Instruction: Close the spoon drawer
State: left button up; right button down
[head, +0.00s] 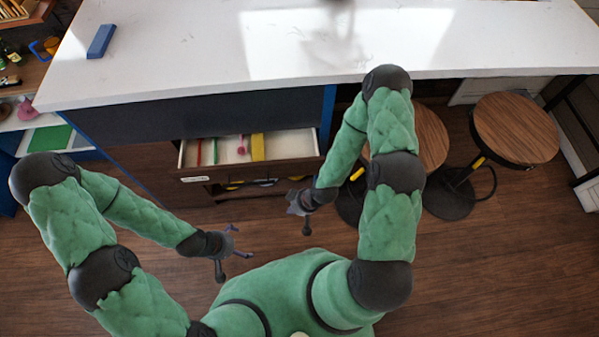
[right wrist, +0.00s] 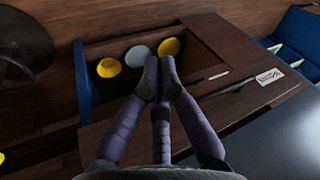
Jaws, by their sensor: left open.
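The spoon drawer (head: 300,143) stands open below the counter in the head view. Its light interior holds several coloured utensils, and a white label (head: 195,179) sits at the left of its wooden front. The label also shows in the right wrist view (right wrist: 269,77). My left gripper (head: 240,242) is open and empty, in front of and below the drawer's left half, apart from it. My right gripper (head: 298,199) is near the front's right end. In the right wrist view its fingers (right wrist: 158,78) are together with nothing visible between them. I cannot tell whether they touch the wood.
A lower compartment holds yellow bowls (right wrist: 170,47) and a grey one (right wrist: 137,53). A blue panel (head: 327,115) borders the drawer on the right. Two stools (head: 515,127) stand further right. The white counter (head: 200,60) carries a blue block (head: 101,41). The floor at front left is clear.

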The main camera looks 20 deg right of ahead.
jog(key=w+d+f+n+t+y, duration=0.15)
jog(key=w+d+n+t, duration=0.35)
jog(key=d+n+t, duration=0.65)
jog(key=n+t+y+b, duration=0.2)
jog(key=n+y, duration=0.1)
jog(key=n, duration=0.6)
send_near(290, 165)
jog(key=a+x, duration=0.1)
jog(key=x, duration=0.4)
jog(key=shift+w+d+g, duration=0.15)
jog(key=shift+d+g, duration=0.1)
jog(key=shift+d, duration=0.1)
